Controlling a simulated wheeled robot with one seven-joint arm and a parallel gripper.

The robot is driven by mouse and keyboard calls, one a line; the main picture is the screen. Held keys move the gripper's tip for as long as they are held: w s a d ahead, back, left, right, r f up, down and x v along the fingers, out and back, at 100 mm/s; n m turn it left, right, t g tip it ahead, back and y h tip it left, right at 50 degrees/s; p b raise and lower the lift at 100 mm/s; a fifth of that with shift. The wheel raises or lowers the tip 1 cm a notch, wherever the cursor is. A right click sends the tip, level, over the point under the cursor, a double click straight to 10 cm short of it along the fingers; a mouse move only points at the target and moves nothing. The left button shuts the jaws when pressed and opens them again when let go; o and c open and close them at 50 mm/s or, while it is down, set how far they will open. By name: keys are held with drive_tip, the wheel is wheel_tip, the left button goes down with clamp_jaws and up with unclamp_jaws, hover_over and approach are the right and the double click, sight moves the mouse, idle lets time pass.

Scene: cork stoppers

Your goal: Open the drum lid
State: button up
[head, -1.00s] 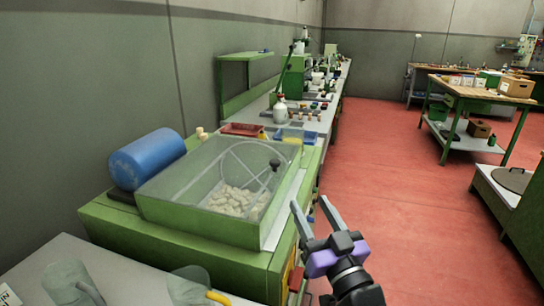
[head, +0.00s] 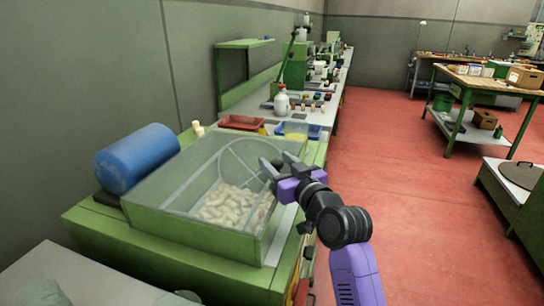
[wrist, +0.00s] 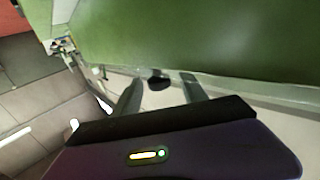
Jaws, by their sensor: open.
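The drum machine (head: 95,240) is a green cabinet at left with a blue motor cylinder (head: 137,158) behind it. Its clear-topped lid (head: 190,175) lies down, over pale corks (head: 232,207). A large spoked ring (head: 230,150) shows at the lid's right part. My gripper (head: 275,161) is at the lid's right side in the head view, with its fingers apart. In the wrist view a black knob (wrist: 158,81) appears between the two open fingertips, close to a green surface (wrist: 200,35). I cannot tell whether the fingers touch the knob, and in the head view my gripper hides it.
Behind the drum are a red tray (head: 242,122), a blue tray (head: 300,130) and a white bottle (head: 281,102) on a long bench. A pale table (head: 70,280) is at the front left. Red floor (head: 400,160) is open to the right.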

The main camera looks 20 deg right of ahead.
sight(272, 157)
drive_tip(key=shift+w+a, duration=0.15)
drive_tip(key=shift+w, duration=0.65)
drive_tip(key=shift+w+a, duration=0.15)
drive_tip(key=shift+w, duration=0.6)
clamp_jaws()
